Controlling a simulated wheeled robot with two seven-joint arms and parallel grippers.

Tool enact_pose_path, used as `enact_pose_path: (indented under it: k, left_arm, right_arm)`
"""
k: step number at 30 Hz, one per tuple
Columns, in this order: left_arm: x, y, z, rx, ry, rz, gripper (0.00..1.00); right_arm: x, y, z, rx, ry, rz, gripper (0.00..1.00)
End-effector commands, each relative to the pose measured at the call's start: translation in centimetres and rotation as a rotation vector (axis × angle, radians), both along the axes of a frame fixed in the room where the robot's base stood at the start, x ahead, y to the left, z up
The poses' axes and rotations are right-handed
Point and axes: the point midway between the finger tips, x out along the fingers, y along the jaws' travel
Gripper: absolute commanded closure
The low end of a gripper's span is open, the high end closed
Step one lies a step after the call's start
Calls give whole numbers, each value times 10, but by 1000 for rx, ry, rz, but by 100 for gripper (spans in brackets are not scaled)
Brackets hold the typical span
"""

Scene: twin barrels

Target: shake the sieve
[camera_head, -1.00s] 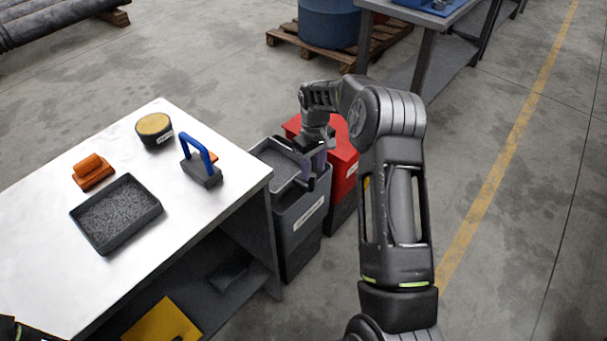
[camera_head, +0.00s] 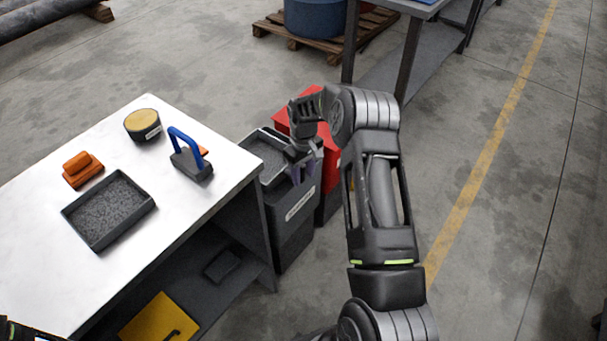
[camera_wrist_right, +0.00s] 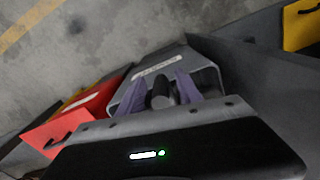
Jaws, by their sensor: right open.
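The sieve (camera_head: 265,152) appears as a grey tray with a pale inside, set on top of a dark grey bin (camera_head: 290,222) beside the table. My right gripper (camera_head: 301,172) is at the sieve's right end, above the bin's labelled side, pointing down. Its two purple fingers are apart in the right wrist view (camera_wrist_right: 160,92). A dark rounded piece, perhaps the sieve's handle (camera_wrist_right: 160,92), shows between the fingers; I cannot tell whether they touch it. My left gripper does not show; only a dark sliver, perhaps my left arm, is at the bottom left corner.
The white table (camera_head: 165,215) holds a dark tray of grey grit (camera_head: 108,210), an orange block (camera_head: 82,169), a round tan-topped pot (camera_head: 142,125) and a blue-handled block (camera_head: 190,160). A red bin (camera_head: 328,158) stands behind the grey one. Open floor lies right.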

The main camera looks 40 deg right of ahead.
Motion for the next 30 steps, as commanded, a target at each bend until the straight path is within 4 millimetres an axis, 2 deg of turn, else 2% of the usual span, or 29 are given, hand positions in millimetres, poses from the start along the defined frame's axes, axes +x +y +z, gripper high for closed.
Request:
enact_pose_path:
  k: [4,11,26,30]
  left_arm:
    - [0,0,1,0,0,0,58]
    - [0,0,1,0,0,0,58]
    - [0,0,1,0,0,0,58]
    - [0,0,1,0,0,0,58]
  right_arm:
    - [0,0,-8,0,1,0,59]
    - [0,0,-8,0,0,0,59]
    - [0,0,-8,-1,0,0,99]
    - [0,-1,-8,-1,0,0,100]
